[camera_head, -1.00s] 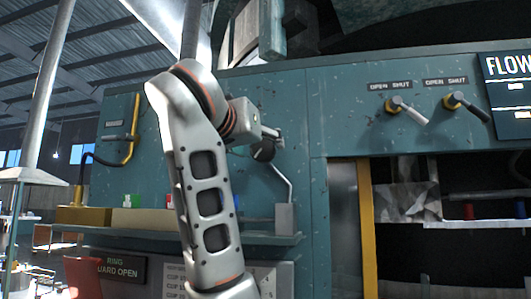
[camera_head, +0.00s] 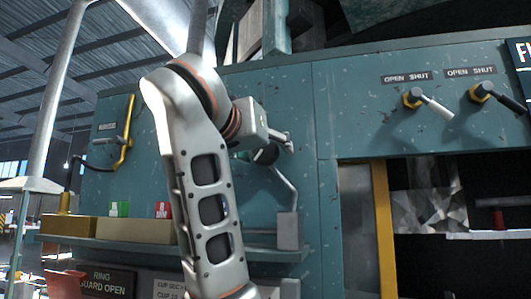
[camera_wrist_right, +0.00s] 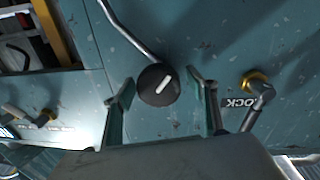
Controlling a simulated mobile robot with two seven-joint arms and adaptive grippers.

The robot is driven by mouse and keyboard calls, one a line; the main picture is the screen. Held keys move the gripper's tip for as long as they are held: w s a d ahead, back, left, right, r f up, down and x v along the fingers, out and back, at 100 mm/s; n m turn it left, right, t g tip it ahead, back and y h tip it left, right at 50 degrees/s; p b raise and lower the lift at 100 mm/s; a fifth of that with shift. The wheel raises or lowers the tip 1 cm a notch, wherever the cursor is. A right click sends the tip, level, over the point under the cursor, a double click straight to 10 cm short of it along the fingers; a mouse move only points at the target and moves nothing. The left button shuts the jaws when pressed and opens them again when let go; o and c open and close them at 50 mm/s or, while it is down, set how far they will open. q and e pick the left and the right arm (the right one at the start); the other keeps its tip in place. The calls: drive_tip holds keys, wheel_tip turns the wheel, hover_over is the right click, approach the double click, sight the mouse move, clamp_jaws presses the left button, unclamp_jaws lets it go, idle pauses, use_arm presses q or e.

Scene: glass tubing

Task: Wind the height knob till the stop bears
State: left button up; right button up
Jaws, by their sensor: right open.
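A round black knob with a white pointer mark (camera_wrist_right: 157,86) sits on the teal panel in the right wrist view. In the head view it is a dark shape (camera_head: 266,155) partly hidden by my right gripper (camera_head: 284,141). In the right wrist view my right gripper (camera_wrist_right: 161,88) is open, with one finger on each side of the knob. I see gaps between fingers and knob, but cannot tell how deep the fingers reach. A bent metal rod (camera_head: 286,184) runs from by the knob down to a grey block (camera_head: 288,231). My left gripper is out of view.
Two levers (camera_head: 428,102) (camera_head: 496,95) marked OPEN SHUT are on the panel at right. A brass-based lever (camera_wrist_right: 257,84) is beside a label ending in OCK. A shelf (camera_head: 75,242) carries boxes (camera_head: 135,230). A yellow post (camera_head: 383,230) edges the dark opening.

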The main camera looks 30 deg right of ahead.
drive_tip(key=c, duration=1.1)
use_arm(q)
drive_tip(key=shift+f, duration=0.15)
use_arm(e)
drive_tip(key=shift+n+b, duration=0.4)
drive_tip(key=shift+b, duration=0.05)
drive_tip(key=shift+n, duration=0.3)
drive_tip(key=o, duration=1.1)
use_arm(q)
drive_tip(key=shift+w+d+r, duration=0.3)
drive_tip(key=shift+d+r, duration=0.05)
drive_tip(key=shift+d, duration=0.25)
